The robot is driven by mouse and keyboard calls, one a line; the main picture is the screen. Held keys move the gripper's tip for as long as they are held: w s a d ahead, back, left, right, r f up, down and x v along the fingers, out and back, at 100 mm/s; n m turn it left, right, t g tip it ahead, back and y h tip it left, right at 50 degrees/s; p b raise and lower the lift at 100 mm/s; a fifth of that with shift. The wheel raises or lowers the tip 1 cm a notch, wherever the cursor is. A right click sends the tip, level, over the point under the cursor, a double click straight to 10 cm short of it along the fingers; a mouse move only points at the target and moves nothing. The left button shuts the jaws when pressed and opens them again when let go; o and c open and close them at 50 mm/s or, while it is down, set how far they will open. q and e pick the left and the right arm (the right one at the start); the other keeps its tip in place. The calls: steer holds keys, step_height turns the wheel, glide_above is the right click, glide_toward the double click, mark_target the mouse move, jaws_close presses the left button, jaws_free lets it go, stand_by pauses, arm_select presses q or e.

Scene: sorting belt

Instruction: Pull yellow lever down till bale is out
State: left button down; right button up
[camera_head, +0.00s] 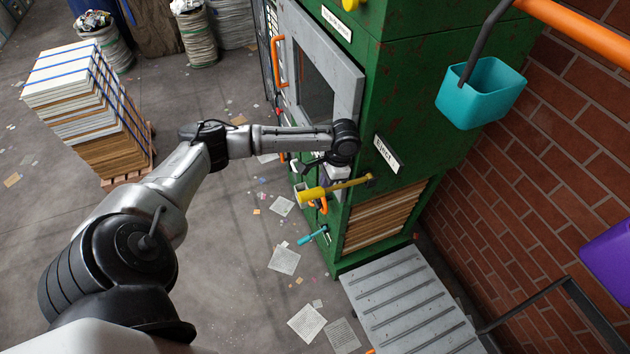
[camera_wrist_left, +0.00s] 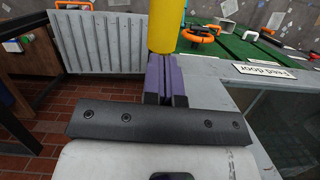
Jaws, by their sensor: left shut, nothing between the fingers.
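The yellow lever (camera_head: 342,186) sticks out from the side of the green baler (camera_head: 400,100), its thick grip pointing left and slightly down. It also shows upright in the left wrist view (camera_wrist_left: 166,25). My left gripper (camera_head: 326,183) is at the lever, just above its bar in the head view. In the wrist view its purple fingers (camera_wrist_left: 166,77) are shut together, empty, with their tips right at the lever; I cannot tell whether they touch. The bale (camera_head: 385,215) shows as brown layers inside the baler's lower opening. My right gripper is out of view.
A grey ribbed ramp (camera_head: 405,300) lies clear below the bale opening. A teal handle (camera_head: 312,236) and orange handles (camera_head: 279,62) are on the baler's front. A teal bucket (camera_head: 480,92) hangs by the brick wall (camera_head: 540,180). Stacked cardboard (camera_head: 85,105) stands at left.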

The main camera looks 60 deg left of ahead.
arm_select(q)
steer(key=shift+w+r, duration=0.1)
steer(key=shift+w, duration=0.05)
steer(key=shift+w+r, duration=0.1)
steer(key=shift+r, duration=0.1)
steer(key=b+v, duration=0.2)
steer(key=v, duration=0.6)
step_height(320, 180, up, 5)
glide_above(334, 188)
steer(key=w, duration=0.1)
steer(key=shift+w, duration=0.15)
stand_by(0.5)
